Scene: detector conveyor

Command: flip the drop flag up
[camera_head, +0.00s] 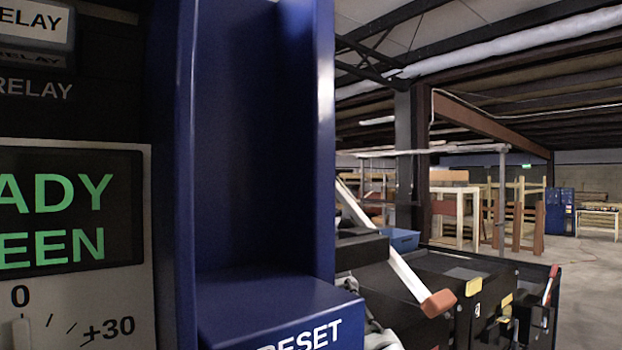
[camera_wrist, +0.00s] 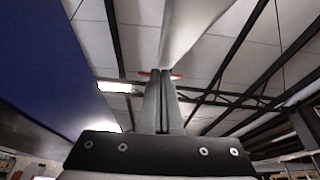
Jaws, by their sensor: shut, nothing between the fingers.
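A white bar with an orange end (camera_head: 437,303), which looks like the drop flag, slants down to the right in the head view, its orange end lowest. In the wrist view a pale bar (camera_wrist: 185,28) runs up beyond my fingertips. Small orange bits show on both sides of the tips, partly hidden behind them. My gripper (camera_wrist: 163,73) is shut and empty, its fingers close together. Its tips overlap the orange end in the picture; I cannot tell if they touch. In the head view I cannot make out the fingers clearly.
A blue housing (camera_head: 250,140) with a RESET ledge (camera_head: 285,325) stands close on the left, beside a panel with a green-lettered display (camera_head: 65,210). A dark cabinet (camera_head: 480,275) and a blue bin (camera_head: 401,240) are at right. Open floor (camera_head: 590,290) lies beyond.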

